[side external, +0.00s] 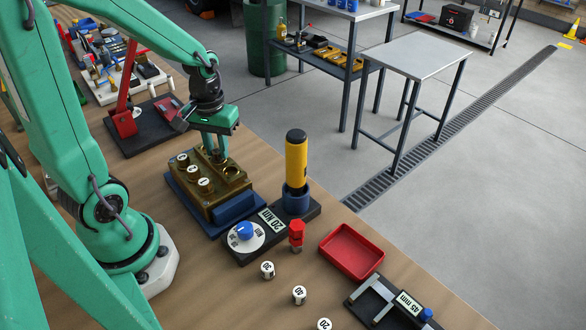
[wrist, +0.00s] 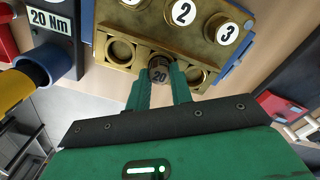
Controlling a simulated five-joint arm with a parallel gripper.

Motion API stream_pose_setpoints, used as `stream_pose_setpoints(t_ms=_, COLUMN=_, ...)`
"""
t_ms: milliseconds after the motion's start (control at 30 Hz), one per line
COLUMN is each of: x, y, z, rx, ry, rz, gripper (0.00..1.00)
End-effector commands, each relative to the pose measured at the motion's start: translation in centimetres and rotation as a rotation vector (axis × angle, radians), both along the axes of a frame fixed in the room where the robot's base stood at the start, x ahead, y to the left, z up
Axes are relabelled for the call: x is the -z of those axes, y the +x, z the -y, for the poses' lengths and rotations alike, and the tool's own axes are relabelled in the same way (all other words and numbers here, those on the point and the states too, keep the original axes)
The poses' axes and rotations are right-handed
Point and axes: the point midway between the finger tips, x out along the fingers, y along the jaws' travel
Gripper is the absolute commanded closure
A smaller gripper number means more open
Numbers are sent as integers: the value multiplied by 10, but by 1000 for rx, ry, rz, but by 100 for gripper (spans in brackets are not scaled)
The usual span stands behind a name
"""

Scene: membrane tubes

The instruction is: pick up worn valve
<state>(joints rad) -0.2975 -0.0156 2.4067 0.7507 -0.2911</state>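A small dark cylindrical valve marked 20 (wrist: 160,74) stands at the middle well of the near row of the brass block (wrist: 115,22) in the wrist view. My gripper (wrist: 161,80) has one finger on each side of it, and the valve fills the gap between the fingertips. Its lower end is hidden, so I cannot tell how deep it sits. The wells to its left and right look empty. In the side view my gripper (side external: 216,153) points down at the far side of the block (side external: 232,190), and the valve cannot be made out there.
Round caps marked 1, 2 and 3 (side external: 204,184) top the block. A yellow-handled tool (side external: 296,160) stands upright close to its right. Loose numbered cylinders (side external: 299,295), a red tray (side external: 351,252) and a gauge (side external: 385,301) lie nearer the front. Bare wood shows between them.

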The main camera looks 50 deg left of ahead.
Motion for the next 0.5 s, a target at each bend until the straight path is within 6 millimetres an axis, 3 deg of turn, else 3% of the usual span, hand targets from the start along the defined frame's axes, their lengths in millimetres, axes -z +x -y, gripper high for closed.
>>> stream_pose_setpoints(t_ms=500, x=-4, y=0, z=0, rx=0, ry=1, rz=1, gripper=100)
